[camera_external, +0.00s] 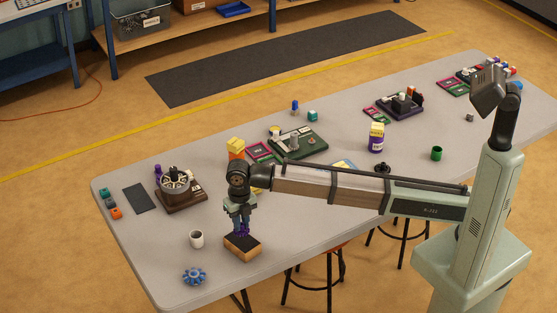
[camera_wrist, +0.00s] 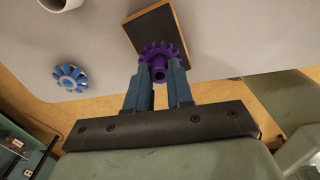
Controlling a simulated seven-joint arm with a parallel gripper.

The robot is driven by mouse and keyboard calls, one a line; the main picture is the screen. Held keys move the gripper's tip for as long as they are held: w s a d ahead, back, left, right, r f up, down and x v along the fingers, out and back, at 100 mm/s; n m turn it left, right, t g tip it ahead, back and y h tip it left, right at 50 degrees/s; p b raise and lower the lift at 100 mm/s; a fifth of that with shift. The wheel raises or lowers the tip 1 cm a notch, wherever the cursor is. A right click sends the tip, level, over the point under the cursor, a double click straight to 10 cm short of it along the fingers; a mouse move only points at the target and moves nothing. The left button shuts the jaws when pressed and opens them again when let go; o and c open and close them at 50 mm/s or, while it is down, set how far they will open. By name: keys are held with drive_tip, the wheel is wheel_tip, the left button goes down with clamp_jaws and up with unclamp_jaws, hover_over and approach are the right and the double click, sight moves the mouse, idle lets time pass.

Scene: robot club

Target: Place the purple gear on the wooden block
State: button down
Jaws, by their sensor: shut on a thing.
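The purple gear (camera_wrist: 158,48) is between the fingertips of my gripper (camera_wrist: 158,66), which is shut on it. In the external view my gripper (camera_external: 241,222) points down, with the purple gear (camera_external: 241,231) partly hidden at its tips. The wooden block (camera_external: 241,249) has a dark top and light wood sides and lies right below the gear near the table's front edge. In the wrist view the block (camera_wrist: 182,14) shows behind the gear, which overlaps its dark face. I cannot tell whether the gear touches the block.
A blue gear (camera_external: 194,276) and a white mug (camera_external: 197,239) stand left of the block. A motor-like device on a brown base (camera_external: 182,196) is farther back. Yellow and orange blocks (camera_external: 236,148) stand behind my wrist. The table's front edge (camera_external: 215,301) is close.

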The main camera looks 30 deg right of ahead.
drive_tip(key=shift+f, duration=1.7)
drive_tip(key=shift+f, duration=0.1)
drive_tip(key=c, duration=1)
unclamp_jaws()
wheel_tip(320, 180, up, 12)
drive_tip(key=shift+a, duration=0.1)
